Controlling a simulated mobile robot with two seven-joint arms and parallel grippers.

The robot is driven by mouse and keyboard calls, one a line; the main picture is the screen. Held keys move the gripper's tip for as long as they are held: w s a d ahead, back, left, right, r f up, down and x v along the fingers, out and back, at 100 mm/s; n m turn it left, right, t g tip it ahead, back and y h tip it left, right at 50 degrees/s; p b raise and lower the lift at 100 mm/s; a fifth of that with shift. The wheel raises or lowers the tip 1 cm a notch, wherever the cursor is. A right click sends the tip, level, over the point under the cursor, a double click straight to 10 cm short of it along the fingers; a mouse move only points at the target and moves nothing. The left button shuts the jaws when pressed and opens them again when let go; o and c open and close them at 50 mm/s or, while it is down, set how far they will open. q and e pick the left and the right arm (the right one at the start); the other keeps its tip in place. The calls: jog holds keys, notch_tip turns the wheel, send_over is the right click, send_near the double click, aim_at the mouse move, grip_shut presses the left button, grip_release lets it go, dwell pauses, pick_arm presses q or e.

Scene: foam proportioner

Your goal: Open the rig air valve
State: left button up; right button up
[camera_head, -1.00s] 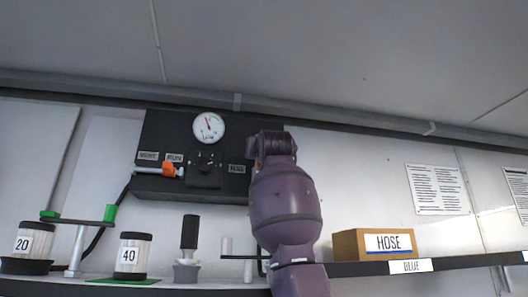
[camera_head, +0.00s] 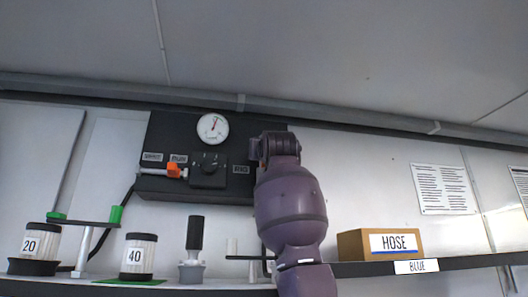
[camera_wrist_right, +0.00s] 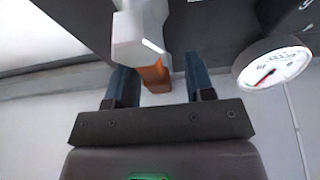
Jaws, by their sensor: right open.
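The rig air valve shows in the right wrist view as an orange handle (camera_wrist_right: 155,76) beside a pale grey-white fitting (camera_wrist_right: 137,36) on a black panel. In the head view my right arm hides it. My right gripper (camera_wrist_right: 158,82) is open, its two blue fingers on either side of the orange handle; contact cannot be told. In the head view my purple right wrist (camera_head: 275,146) covers the panel's right end. The round gauge (camera_head: 213,128) on the black panel (camera_head: 222,190) has its red needle pointing up and slightly right. My left gripper is not in view.
Another orange handle (camera_head: 173,170) sits at the panel's left, beside a dark knob (camera_head: 208,168). Below are jars marked 20 (camera_head: 36,243) and 40 (camera_head: 138,256), a black-handled tool (camera_head: 195,234) and a HOSE box (camera_head: 380,244) on a shelf.

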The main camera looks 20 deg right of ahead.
jog(key=shift+s, duration=0.1)
jog(key=b+v, duration=0.4)
jog(key=v, duration=0.6)
jog(key=shift+s+f, duration=0.2)
jog(key=shift+s, duration=0.05)
jog(key=shift+a, duration=0.1)
